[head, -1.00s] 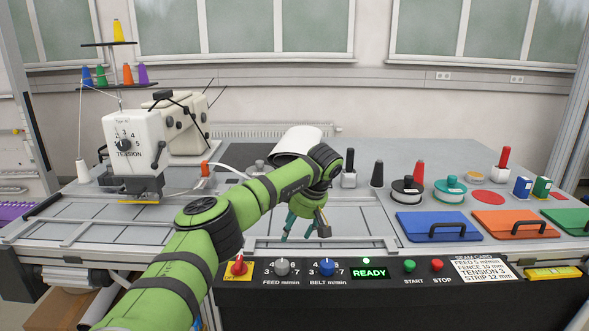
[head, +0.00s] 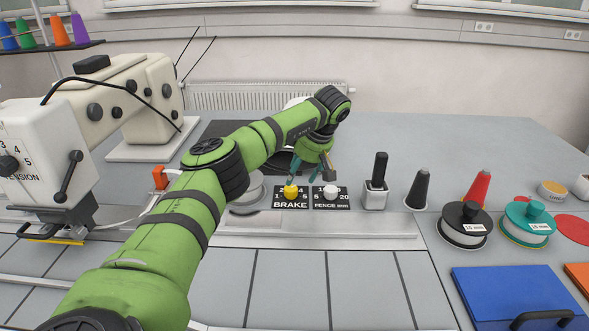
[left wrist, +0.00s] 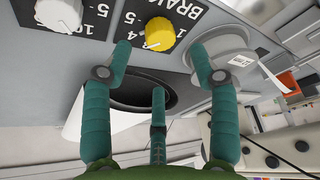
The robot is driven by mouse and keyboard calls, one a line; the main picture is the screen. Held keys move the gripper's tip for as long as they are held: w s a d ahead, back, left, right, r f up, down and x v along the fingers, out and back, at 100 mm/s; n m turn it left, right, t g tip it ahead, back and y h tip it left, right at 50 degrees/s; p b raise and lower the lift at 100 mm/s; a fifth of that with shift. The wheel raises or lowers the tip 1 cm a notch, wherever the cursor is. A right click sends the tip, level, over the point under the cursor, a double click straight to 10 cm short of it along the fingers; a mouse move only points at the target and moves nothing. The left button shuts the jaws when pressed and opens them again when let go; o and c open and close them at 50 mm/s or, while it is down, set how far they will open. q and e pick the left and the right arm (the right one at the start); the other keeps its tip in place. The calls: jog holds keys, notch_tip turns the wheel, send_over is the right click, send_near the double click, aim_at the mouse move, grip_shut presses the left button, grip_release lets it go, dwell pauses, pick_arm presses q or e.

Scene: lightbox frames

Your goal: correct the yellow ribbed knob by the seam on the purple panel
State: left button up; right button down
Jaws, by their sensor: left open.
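A yellow ribbed knob (head: 291,191) sits on a black panel marked BRAKE (head: 290,205), beyond the grey work surface. No purple panel shows in the current views. My left gripper (head: 311,168) is open and empty, with its teal fingers just above and behind the knob panels. In the left wrist view the yellow knob (left wrist: 160,33) lies between and slightly ahead of the open fingertips (left wrist: 160,50), apparently without contact. Its pointer and exact setting are too small to read. A white knob (head: 330,194) on the FENCE mm panel (head: 331,205) is just to the right.
A round grey reel (head: 249,190) stands left of the BRAKE panel, close to one finger in the wrist view. A black-handled block (head: 376,182), a black cone (head: 418,190) and a red cone (head: 477,188) stand to the right. The sewing machine (head: 60,125) is left.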

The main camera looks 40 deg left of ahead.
aim_at(291, 188)
pick_arm(q)
jog(key=shift+w+a, duration=0.15)
jog(key=f, duration=0.1)
jog(key=f+p, duration=0.1)
jog(key=s+a+f, duration=0.1)
jog(key=shift+w+p+x, duration=0.2)
jog(key=shift+p+x, duration=0.15)
jog(key=shift+x, duration=0.8)
jog(key=shift+a+f, duration=0.15)
jog(key=shift+f, duration=0.2)
jog(key=c, duration=1.1)
pick_arm(e)
jog(key=shift+s+a+r, duration=0.1)
jog(key=shift+s+r, duration=0.2)
jog(key=shift+r, duration=0.4)
